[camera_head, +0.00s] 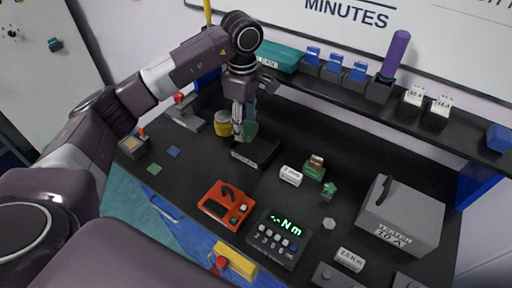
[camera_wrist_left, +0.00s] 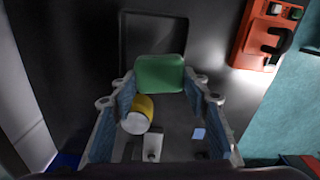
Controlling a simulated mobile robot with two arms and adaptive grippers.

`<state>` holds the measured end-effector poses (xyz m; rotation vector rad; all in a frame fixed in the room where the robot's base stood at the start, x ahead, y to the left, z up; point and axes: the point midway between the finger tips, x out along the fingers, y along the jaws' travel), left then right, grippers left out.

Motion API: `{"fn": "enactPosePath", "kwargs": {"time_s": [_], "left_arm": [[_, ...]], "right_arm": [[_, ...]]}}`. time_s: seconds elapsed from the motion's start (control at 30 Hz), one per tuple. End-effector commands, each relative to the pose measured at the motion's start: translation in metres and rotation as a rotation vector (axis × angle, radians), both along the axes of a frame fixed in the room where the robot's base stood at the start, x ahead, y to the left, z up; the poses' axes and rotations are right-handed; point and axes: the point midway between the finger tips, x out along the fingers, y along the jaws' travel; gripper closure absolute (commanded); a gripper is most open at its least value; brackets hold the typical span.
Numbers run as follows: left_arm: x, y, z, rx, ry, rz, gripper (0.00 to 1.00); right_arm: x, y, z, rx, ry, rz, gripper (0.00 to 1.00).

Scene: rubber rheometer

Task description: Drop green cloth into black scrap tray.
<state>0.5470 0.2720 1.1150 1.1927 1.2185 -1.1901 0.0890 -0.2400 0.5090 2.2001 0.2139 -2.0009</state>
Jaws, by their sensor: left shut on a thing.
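My left gripper (camera_head: 245,122) points down over the back left of the black bench. It is shut on the green cloth (camera_head: 250,130), which shows between the fingertips. In the left wrist view the cloth (camera_wrist_left: 160,72) spans the gap between the two fingers. The black scrap tray (camera_head: 268,156), with a white label on its front, lies just under and in front of the cloth. Its dark rim also shows in the left wrist view (camera_wrist_left: 123,40), beyond the cloth. The gap in height between cloth and tray is hard to tell. My right gripper is out of view.
A yellow jar (camera_head: 223,123) stands close left of the gripper. A red device (camera_head: 225,204), a torque display (camera_head: 278,238) and a grey tester box (camera_head: 400,215) stand toward the front and right. A shelf (camera_head: 340,80) with blue boxes and a teal bin (camera_head: 281,57) runs behind.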

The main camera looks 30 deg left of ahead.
Motion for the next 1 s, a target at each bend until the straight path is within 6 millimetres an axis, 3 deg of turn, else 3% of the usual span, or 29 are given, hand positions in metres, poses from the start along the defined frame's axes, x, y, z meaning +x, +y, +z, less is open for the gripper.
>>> {"fn": "enactPosePath", "kwargs": {"time_s": [0.13, 0.3, 0.5, 0.67, 0.7, 0.87, 1.0], "left_arm": [[-0.001, 0.000, -0.022, 0.000, 0.003, 0.000, 0.77], [0.000, 0.000, -0.041, -0.001, 0.002, -0.001, 0.77], [0.000, 0.000, -0.046, 0.000, -0.001, -0.001, 0.77], [0.000, 0.000, -0.046, 0.000, 0.000, -0.001, 0.77], [0.000, 0.000, -0.046, 0.000, 0.000, -0.001, 0.55], [0.000, 0.000, -0.046, 0.000, 0.000, -0.001, 0.38], [0.000, 0.000, -0.046, 0.000, 0.000, -0.001, 0.37]], "right_arm": [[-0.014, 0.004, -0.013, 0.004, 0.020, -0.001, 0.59], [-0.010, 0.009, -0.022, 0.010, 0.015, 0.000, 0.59], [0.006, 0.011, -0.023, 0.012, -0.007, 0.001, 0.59], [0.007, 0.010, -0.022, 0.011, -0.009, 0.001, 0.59], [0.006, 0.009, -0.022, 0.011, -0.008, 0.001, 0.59], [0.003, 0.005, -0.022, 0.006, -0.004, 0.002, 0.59], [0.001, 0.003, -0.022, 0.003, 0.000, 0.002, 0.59]]}}
